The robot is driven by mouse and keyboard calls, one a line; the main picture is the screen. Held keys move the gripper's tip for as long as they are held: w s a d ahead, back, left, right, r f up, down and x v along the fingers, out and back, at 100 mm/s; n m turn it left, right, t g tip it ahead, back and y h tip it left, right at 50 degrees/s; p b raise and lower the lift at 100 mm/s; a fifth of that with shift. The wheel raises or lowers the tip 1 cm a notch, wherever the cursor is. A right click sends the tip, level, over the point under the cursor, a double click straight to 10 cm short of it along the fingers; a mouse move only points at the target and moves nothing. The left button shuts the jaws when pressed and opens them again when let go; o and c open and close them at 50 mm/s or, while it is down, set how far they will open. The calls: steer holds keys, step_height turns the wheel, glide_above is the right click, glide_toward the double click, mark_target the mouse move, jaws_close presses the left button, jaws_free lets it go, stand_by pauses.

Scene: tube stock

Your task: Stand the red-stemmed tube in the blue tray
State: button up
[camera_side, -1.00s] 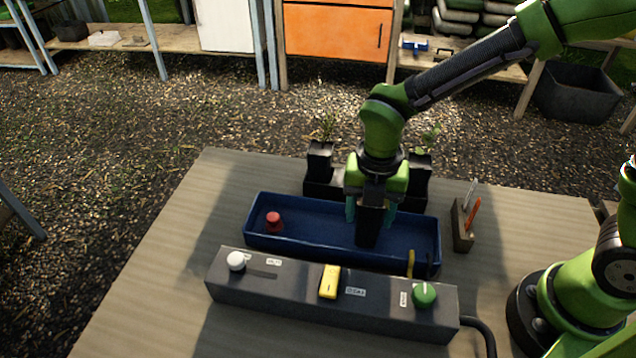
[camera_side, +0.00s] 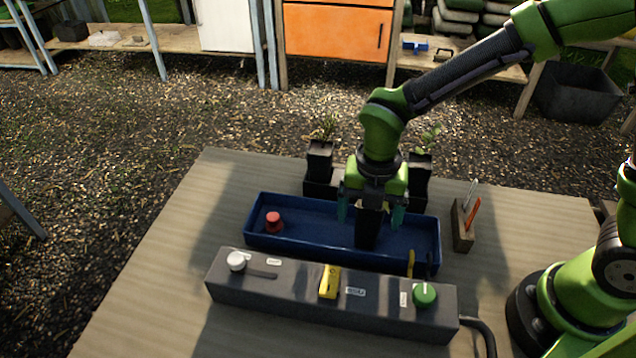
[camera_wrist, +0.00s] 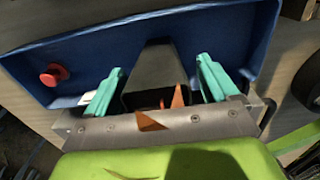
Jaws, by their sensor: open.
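A black tapered tube (camera_side: 367,231) stands upright in the right half of the blue tray (camera_side: 310,248), directly beneath my gripper (camera_side: 370,211). My gripper is open, with one teal finger on each side of the tube and gaps between. In the wrist view the tube (camera_wrist: 155,68) shows between the spread fingers (camera_wrist: 160,66), inside the blue tray (camera_wrist: 38,67). Orange-red pieces (camera_wrist: 178,97) show near the tube's top and over the gripper's edge, seemingly its stem. The stem is hidden in the side view.
A black rack (camera_side: 320,188) with planted tubes stands behind the tray. A red knob (camera_side: 273,221) rises in the tray's left part. A grey control box (camera_side: 300,303) lies in front. A wooden holder (camera_side: 462,233) with tools stands right. The table's left side is clear.

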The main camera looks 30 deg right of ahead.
steer(key=shift+r, duration=0.1)
step_height(320, 180, up, 17)
stand_by(0.5)
